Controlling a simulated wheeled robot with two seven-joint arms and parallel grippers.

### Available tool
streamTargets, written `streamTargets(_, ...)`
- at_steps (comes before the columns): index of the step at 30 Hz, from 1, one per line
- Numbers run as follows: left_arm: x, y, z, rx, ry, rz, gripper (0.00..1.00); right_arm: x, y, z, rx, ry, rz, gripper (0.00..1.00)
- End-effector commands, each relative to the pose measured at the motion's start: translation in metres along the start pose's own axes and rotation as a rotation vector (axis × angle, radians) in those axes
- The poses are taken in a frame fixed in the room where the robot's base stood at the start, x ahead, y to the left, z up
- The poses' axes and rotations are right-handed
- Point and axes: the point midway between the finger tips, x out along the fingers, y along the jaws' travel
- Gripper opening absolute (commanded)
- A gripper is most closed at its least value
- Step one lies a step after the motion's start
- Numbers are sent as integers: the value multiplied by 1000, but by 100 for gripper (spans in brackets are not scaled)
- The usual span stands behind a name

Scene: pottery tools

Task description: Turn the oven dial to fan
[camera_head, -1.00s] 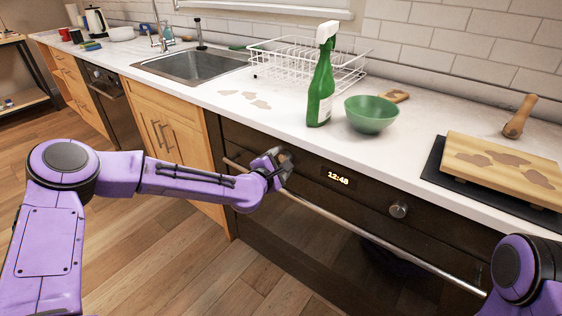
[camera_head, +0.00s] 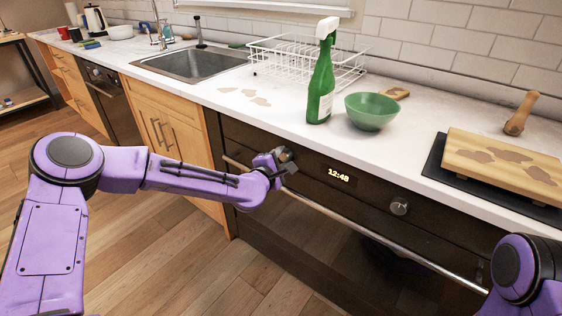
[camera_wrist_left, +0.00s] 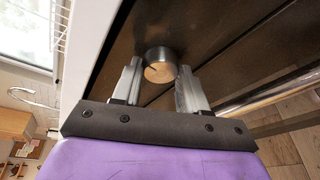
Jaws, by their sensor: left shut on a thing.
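The oven (camera_head: 330,235) has a dark front with a clock display reading 12:48. Its left dial (camera_wrist_left: 161,70) is a round metal knob with a pale face and a short dark mark, seen in the left wrist view. My left gripper (camera_head: 284,162) is at this dial, with one finger on each side, shut on it. In the head view the gripper partly hides the dial. A second dial (camera_head: 399,207) sits right of the display, untouched. The fan symbol cannot be made out. My right gripper is out of view; only part of that arm shows at lower right.
A long metal handle bar (camera_head: 375,237) runs below the dials, close under my left gripper. On the counter above stand a green spray bottle (camera_head: 319,95), a green bowl (camera_head: 371,112), a dish rack (camera_head: 290,62) and a wooden board (camera_head: 500,165).

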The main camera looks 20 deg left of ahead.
Motion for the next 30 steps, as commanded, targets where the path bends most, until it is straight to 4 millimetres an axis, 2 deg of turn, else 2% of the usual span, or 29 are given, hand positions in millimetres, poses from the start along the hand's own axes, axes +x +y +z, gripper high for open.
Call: streamTargets(30,1,-10,-2,909,65,270,12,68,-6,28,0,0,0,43)
